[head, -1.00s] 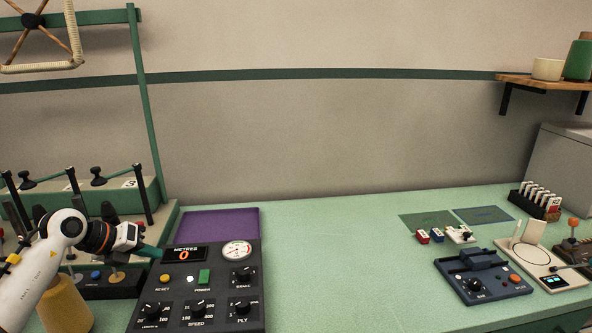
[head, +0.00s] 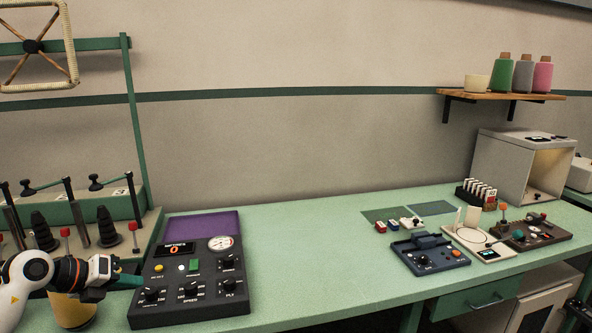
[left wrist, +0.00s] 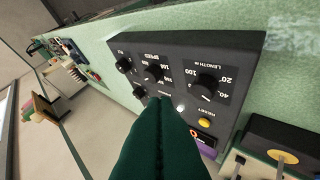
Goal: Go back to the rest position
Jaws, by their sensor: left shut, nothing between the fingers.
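My left gripper (head: 128,282) is at the left of the head view, its green fingers pointing right at the near left edge of the dark control panel (head: 205,308). The fingers are shut with nothing between them. In the left wrist view the shut green fingers (left wrist: 160,135) stand in front of the panel (left wrist: 226,52) and hide part of it. I cannot tell whether they touch it. The panel has a lit red display, knobs and a green power button. My right gripper is not in view.
A green frame with posts (head: 133,140) is at the left. A blue-grey device (head: 430,258) and a brown control box (head: 548,232) sit on the right of the green table (head: 330,270). The table's middle is clear.

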